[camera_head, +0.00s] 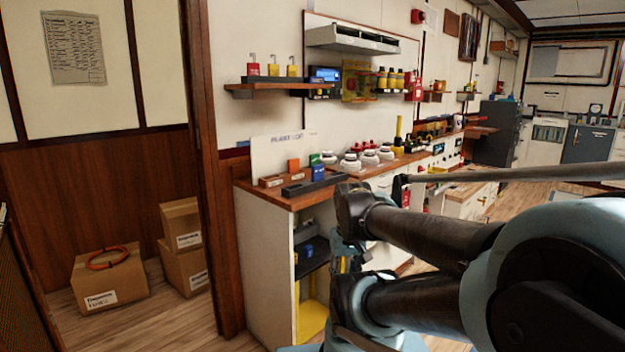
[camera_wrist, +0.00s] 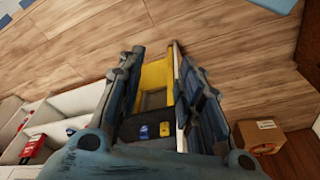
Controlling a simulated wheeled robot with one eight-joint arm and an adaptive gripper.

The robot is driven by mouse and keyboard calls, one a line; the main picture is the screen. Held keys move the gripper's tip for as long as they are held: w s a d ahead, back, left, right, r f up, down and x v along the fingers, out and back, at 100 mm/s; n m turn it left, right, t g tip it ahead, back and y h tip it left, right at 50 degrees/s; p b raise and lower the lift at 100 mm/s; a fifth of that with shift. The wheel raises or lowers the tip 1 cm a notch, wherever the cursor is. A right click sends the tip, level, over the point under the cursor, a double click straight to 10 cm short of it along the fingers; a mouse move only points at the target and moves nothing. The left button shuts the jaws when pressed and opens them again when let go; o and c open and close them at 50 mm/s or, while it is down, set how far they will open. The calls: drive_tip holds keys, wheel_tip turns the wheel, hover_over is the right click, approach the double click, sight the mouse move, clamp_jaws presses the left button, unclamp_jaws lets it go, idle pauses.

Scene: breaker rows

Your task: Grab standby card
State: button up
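No card can be read as the standby card. In the head view, small upright coloured pieces stand at the left end of the wooden counter (camera_head: 283,197): an orange piece (camera_head: 293,166), a green piece (camera_head: 314,159) and a blue piece (camera_head: 318,173). I cannot tell whether any is a card. My gripper (camera_wrist: 156,58) is open in the wrist view, its two fingers apart with nothing held between them. It points down over the floor and cabinet shelves. In the head view my arm covers part of the counter's front, and the fingertips cannot be made out.
A long dark tray (camera_head: 314,184) lies along the counter's front edge. White round parts (camera_head: 350,161) stand farther along. A wall shelf (camera_head: 270,87) holds padlocks. Cardboard boxes (camera_head: 110,278) sit on the floor at left. The wrist view shows a yellow panel (camera_wrist: 155,76) and bare wood floor.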

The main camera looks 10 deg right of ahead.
drive_tip(key=o, duration=0.9)
wheel_tip(320, 180, up, 3)
drive_tip(key=shift+w+a+f, duration=0.15)
drive_tip(key=shift+f, duration=0.05)
wheel_tip(320, 180, up, 30)
drive_tip(key=n+t+y, duration=0.1)
drive_tip(key=n+y, duration=0.2)
drive_tip(key=n, duration=0.4)
hover_over(319, 165)
drive_tip(key=s+d, duration=0.3)
drive_tip(key=s, duration=0.2)
drive_tip(key=x, duration=1.1)
drive_tip(key=shift+w+d+f, duration=0.15)
drive_tip(key=shift+w+f, duration=0.1)
drive_tip(key=shift+w, duration=0.2)
drive_tip(key=shift+w+d+x, duration=0.1)
drive_tip(key=shift+x, duration=1.25)
drive_tip(key=shift+w+d+x, duration=0.1)
drive_tip(key=shift+d+x, duration=0.05)
drive_tip(key=shift+x, duration=1.2)
